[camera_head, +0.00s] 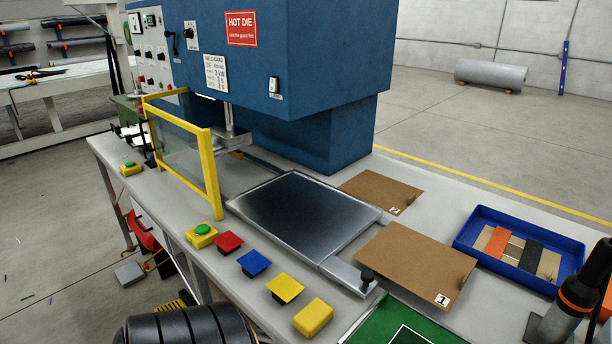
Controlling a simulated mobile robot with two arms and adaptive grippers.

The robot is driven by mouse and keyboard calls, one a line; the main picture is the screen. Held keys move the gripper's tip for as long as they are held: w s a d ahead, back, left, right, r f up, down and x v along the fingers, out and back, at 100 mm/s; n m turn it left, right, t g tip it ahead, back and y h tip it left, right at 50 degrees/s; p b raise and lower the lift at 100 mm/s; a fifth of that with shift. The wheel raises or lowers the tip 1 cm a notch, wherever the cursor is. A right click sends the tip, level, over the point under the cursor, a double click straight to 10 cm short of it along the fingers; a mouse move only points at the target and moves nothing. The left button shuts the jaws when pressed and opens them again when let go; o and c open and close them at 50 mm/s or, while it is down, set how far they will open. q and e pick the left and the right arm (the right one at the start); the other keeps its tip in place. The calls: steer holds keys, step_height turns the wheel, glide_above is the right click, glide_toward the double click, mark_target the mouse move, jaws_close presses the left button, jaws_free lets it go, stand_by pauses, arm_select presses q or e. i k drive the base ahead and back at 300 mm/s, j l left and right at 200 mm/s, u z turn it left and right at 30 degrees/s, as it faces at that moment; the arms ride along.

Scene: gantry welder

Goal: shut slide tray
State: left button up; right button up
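The slide tray (305,217) is a flat, dark metal plate with a bright rim on the grey bench. It lies out in front of the blue welder (285,60), to the right of the press head and clear of it. A metal bar runs from its near right corner to a black knob (367,275).
A yellow-framed clear guard (213,172) stands left of the tray. Brown boards (415,262) lie to its right, near a blue bin (519,246). Coloured pads and a green button (202,230) line the front edge.

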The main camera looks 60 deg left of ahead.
mark_target(312, 219)
steer(key=u, duration=1.95)
steer(key=i+j, duration=0.15)
steer(key=j, duration=0.25)
steer(key=i+j+z, duration=0.1)
steer(key=j, duration=0.3)
steer(key=i+j, duration=0.15)
steer(key=j, duration=0.25)
